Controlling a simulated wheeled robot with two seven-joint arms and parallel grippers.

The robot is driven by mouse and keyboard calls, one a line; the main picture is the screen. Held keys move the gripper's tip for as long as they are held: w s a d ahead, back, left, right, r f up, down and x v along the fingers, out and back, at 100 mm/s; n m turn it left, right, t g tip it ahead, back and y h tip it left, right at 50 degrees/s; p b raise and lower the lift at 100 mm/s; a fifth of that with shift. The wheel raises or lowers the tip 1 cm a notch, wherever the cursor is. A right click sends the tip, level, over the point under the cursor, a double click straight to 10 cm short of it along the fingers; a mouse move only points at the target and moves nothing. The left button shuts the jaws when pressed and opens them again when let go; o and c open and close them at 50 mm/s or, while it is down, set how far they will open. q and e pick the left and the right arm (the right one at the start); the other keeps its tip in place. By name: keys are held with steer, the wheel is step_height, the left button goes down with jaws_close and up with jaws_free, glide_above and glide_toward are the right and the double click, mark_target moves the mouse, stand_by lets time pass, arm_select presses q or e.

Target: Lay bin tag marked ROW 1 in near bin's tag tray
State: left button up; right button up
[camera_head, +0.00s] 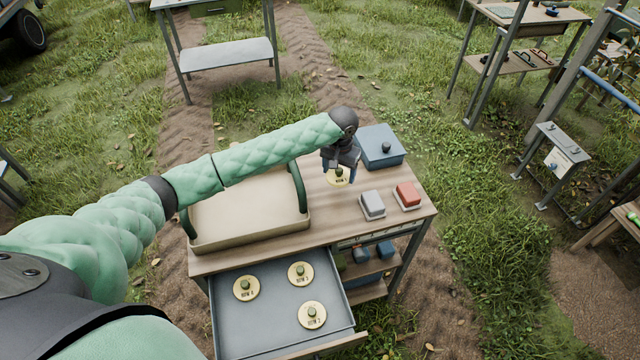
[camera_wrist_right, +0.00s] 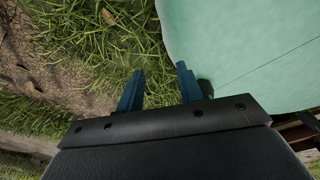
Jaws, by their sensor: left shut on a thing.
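My left gripper (camera_head: 340,160) is shut on a round yellow bin tag (camera_head: 338,179) with a green knob. Its small lettering looks like ROW 1. The tag is over the worktable top, between the tan tray and the blue box; I cannot tell if it touches the wood. Three similar tags lie in the open grey drawer (camera_head: 235,325): a left one (camera_head: 246,288), a back right one (camera_head: 301,273) and a front one (camera_head: 312,316) that looks like ROW 2. My right gripper (camera_wrist_right: 160,72) is open and empty in the right wrist view, above grass. I cannot identify the near bin's tag tray.
A large tan tray (camera_head: 250,238) with green handles stands on the worktable (camera_head: 330,228). A blue lidded box (camera_head: 381,148), a grey block (camera_head: 372,204) and a red-topped block (camera_head: 407,194) stand to the right. Blue items sit on the shelf below. Other tables stand farther off on grass.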

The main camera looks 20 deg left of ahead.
arm_select(q)
steer(key=shift+w+a+f+b, duration=0.2)
steer(key=shift+a+f+b, duration=0.2)
steer(key=shift+a+f, duration=0.35)
steer(key=b, duration=0.4)
glide_above(321, 187)
step_height(321, 187, down, 2)
steer(key=shift+d+f, duration=0.1)
steer(key=shift+f, duration=0.2)
step_height(321, 187, down, 2)
steer(key=shift+f+b, duration=0.1)
steer(key=shift+b, duration=1.1)
steer(key=shift+f+b, duration=0.55)
steer(key=shift+b, duration=0.2)
arm_select(e)
steer(key=w+a+r, duration=0.1)
steer(key=w+a, duration=0.1)
steer(key=w, duration=0.7)
steer(key=w+a+r+t, duration=0.1)
steer(key=w+a, duration=0.1)
steer(key=w, duration=0.7)
steer(key=shift+a+r, duration=0.2)
steer(key=shift+a, duration=0.05)
arm_select(q)
steer(key=shift+f, duration=0.1)
